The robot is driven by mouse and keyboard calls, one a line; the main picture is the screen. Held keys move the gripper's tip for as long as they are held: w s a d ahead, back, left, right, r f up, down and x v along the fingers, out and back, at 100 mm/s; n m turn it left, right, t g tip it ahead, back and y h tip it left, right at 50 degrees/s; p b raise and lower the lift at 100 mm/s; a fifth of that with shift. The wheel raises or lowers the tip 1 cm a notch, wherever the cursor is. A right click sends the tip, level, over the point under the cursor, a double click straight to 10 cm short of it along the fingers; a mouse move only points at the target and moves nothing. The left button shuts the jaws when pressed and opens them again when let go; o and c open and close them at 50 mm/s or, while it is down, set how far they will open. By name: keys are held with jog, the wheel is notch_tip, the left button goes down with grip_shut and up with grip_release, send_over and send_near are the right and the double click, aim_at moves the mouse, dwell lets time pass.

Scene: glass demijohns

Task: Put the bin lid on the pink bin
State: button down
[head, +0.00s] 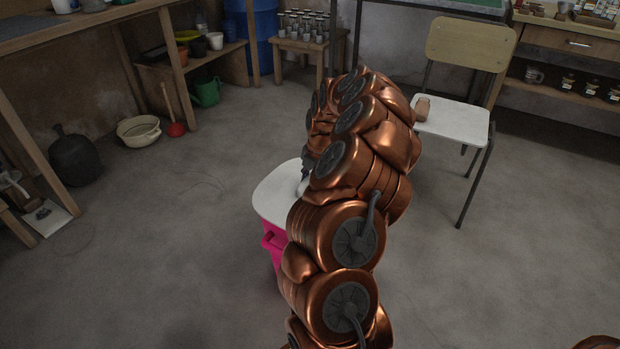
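The white bin lid (272,197) lies flat at the top of the pink bin (272,245), left of my arm. Its right part is hidden behind my copper arm. A pale raised piece, perhaps its handle, shows by the arm's edge. The bin stands on the floor; only its left side with a pink handle shows. Whether the lid rests fully on the rim cannot be told. My gripper (307,167) is mostly hidden behind my arm, above the lid; only a small grey part shows, so its fingers and any hold on the lid cannot be made out.
A chair (452,118) with a small brown jar (422,108) on its seat stands at the right. A dark round vessel (75,157), a cream basin (138,130) and a red plunger (174,125) stand at the left. Shelves line the walls. The floor left of the bin is clear.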

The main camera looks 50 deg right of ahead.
jog(key=c, duration=1)
grip_release()
jog(key=shift+o, duration=0.2)
jog(key=o, duration=0.3)
jog(key=shift+r, duration=0.15)
jog(key=r+p, duration=0.1)
jog(key=r, duration=0.2)
jog(key=s+r+p, duration=0.1)
jog(key=r, duration=0.2)
jog(key=shift+s+d+r, duration=0.15)
jog(key=shift+d+r, duration=0.05)
jog(key=shift+r, duration=0.1)
